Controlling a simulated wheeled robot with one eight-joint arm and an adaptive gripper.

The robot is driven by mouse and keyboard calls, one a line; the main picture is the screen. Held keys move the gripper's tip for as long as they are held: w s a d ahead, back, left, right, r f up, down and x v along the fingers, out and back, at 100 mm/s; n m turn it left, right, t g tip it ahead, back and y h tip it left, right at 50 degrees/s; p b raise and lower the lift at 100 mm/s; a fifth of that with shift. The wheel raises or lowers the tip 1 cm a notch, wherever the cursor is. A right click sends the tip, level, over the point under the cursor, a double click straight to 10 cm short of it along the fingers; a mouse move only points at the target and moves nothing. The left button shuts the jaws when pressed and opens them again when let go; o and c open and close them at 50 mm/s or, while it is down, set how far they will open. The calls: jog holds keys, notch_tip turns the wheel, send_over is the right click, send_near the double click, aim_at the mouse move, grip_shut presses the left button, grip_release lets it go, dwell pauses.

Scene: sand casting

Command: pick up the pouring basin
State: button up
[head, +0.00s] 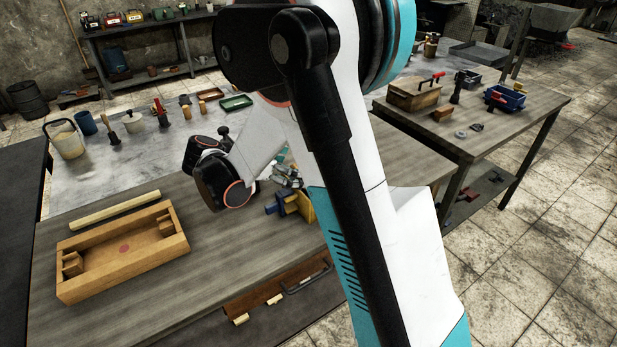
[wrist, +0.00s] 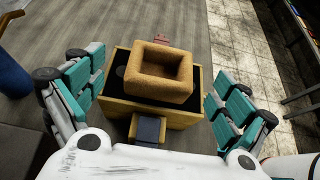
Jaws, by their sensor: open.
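The pouring basin (wrist: 160,82), a tan, rough, square block with a square hollow, shows in the wrist view. It sits on top of a yellow wooden box (wrist: 122,109) filled with dark material. My gripper (wrist: 155,85) is open, with one teal-padded finger to the left of the basin and box and one to the right. Both fingers look apart from them. In the head view, part of the yellow box (head: 303,205) shows beside my arm, near the bench edge. I cannot make out the basin there.
A blue clamp part (head: 278,208) is at the box. A second table (head: 540,100) with tools stands at the right. A blue cylinder (wrist: 12,78) is at the wrist view's left edge.

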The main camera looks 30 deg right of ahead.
jog(key=b+x, duration=0.2)
jog(key=x, duration=0.3)
jog(key=shift+s+d+f+b, duration=0.1)
jog(key=shift+d+f+b, duration=0.05)
jog(key=shift+f+b, duration=0.2)
jog(key=c, duration=1.3)
